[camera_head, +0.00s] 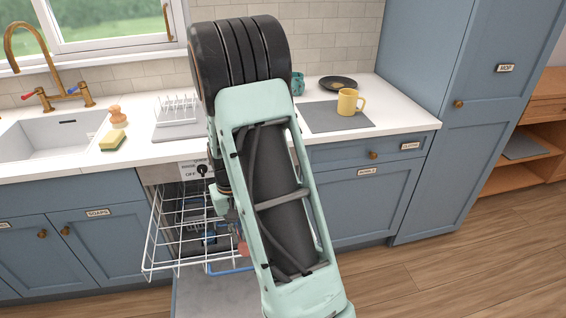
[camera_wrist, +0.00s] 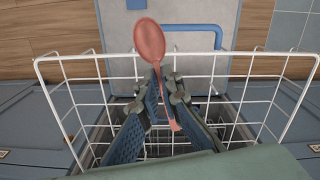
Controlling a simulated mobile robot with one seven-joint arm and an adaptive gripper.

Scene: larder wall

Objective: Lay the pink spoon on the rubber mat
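The pink spoon (camera_wrist: 149,40) is in my gripper (camera_wrist: 162,88), whose two fingers are closed on its handle, with the bowl beyond the fingertips. In the head view, part of the spoon (camera_head: 243,248) shows beside my arm at the open dishwasher's wire rack; my fingers are mostly hidden there. A flat grey mat (camera_head: 318,120), which looks like the rubber mat, lies on the white counter right of my arm. My gripper is below and left of it.
A yellow mug (camera_head: 348,102) stands at the mat's back right; the mat's front left is bare. A dark pan (camera_head: 338,83) and teal mug (camera_head: 298,84) are behind. The wire rack (camera_head: 165,240) surrounds my gripper closely. Another grey sheet (camera_head: 524,146) lies on the wooden shelf.

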